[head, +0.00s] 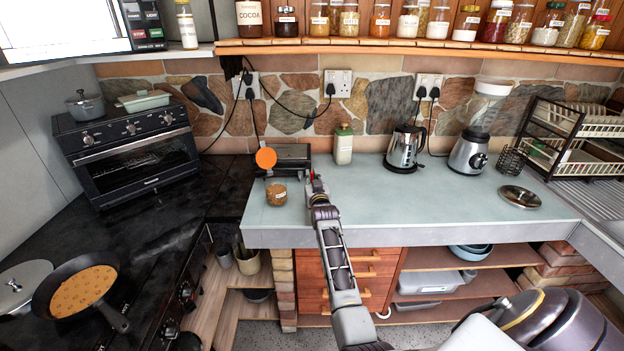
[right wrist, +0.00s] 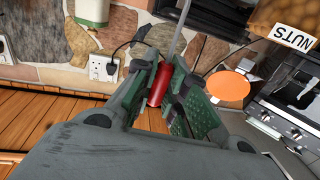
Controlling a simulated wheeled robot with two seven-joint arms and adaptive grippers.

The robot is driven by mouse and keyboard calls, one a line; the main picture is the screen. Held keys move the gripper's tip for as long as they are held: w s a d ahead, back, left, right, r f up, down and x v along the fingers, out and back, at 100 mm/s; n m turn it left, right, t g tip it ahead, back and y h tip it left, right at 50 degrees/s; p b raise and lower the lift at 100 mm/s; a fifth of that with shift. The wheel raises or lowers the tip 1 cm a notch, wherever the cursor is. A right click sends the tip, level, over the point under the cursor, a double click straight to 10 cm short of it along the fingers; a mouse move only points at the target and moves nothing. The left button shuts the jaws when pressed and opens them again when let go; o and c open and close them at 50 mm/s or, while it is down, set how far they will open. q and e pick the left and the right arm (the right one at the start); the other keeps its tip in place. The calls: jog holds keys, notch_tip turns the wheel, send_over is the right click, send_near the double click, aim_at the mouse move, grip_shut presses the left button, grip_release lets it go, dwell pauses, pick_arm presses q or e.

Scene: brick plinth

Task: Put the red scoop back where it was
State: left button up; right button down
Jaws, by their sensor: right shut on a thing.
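My right gripper (head: 317,190) reaches over the pale counter, and only a small bit of red shows at its tip in the head view. In the right wrist view the green fingers of the right gripper (right wrist: 165,92) are shut on the red scoop (right wrist: 159,84), around its red handle. A thin grey shaft runs from the handle out of the top of that view, so the scoop's far end is hidden. A flat orange disc (head: 266,158) shows left of the gripper, in front of the black toaster; it also shows in the wrist view (right wrist: 228,86). My left gripper is not in view.
A brown jar (head: 276,196) stands left of the gripper, labelled NUTS in the wrist view (right wrist: 284,24). A black toaster (head: 291,155), a bottle (head: 343,144) and a kettle (head: 404,148) stand behind. The counter (head: 430,205) right of my arm is clear up to a metal lid (head: 520,197).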

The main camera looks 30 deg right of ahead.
jog(key=shift+f, duration=0.15)
jog(key=c, duration=1.5)
grip_release()
jog(key=shift+o, duration=0.2)
jog(key=shift+r, duration=0.2)
jog(key=shift+f, duration=0.1)
